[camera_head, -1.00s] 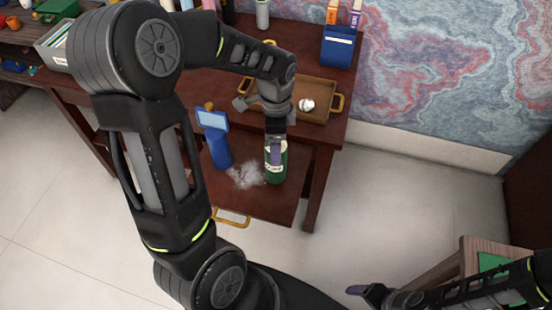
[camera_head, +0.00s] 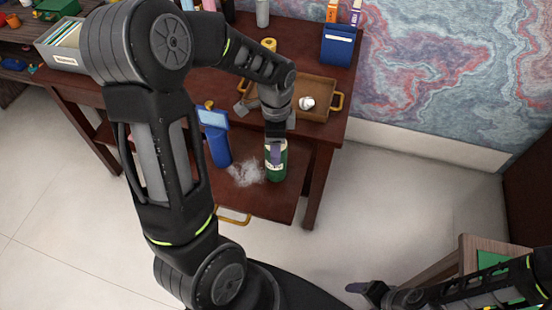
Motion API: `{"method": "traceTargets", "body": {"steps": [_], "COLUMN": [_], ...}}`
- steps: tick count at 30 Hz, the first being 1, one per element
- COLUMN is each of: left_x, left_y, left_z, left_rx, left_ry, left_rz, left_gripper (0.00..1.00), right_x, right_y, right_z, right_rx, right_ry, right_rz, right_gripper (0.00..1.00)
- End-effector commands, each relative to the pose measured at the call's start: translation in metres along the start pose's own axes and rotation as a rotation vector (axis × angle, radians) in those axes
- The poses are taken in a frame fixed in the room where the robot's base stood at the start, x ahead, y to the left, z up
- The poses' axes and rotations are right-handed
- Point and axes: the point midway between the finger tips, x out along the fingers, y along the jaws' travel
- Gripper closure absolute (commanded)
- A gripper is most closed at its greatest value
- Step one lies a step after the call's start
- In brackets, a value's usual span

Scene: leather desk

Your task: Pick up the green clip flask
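The green clip flask (camera_head: 276,168) stands upright on the lower board of the dark red-brown desk, with a pale label band near its top. My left gripper (camera_head: 276,154) points down at the top of the flask, and a finger shows in front of its upper part. The far finger and the flask's top are hidden, so I cannot tell whether the gripper is shut on it. My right gripper (camera_head: 366,290) is at the lower right, far from the flask, and its opening is not clear.
A blue bottle-like object (camera_head: 216,140) stands just left of the flask, with a white powdery patch (camera_head: 246,172) between them. A brown tray (camera_head: 318,88) with gold handles and a blue holder (camera_head: 338,45) sit on the desktop. Pale floor (camera_head: 400,190) is free to the right.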

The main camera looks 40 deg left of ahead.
Motion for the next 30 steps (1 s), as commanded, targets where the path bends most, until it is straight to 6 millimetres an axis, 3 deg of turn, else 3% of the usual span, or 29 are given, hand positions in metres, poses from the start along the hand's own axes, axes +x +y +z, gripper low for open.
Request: {"method": "traceTargets", "body": {"steps": [22, 30], "left_x": [0.0000, -0.0003], "left_y": [0.0000, -0.0002], "left_z": [0.0001, 0.0000], "left_rx": [0.000, 0.000], "left_ry": [0.000, 0.000], "left_rz": [0.000, 0.000], "left_gripper": [0.99, 1.00], "right_x": [0.0000, -0.0001], "right_y": [0.0000, 0.0000], "right_z": [-0.0001, 0.0000], "right_rx": [0.000, 0.000], "right_ry": [0.000, 0.000], "right_rz": [0.000, 0.000], "right_gripper": [0.24, 0.24]}}
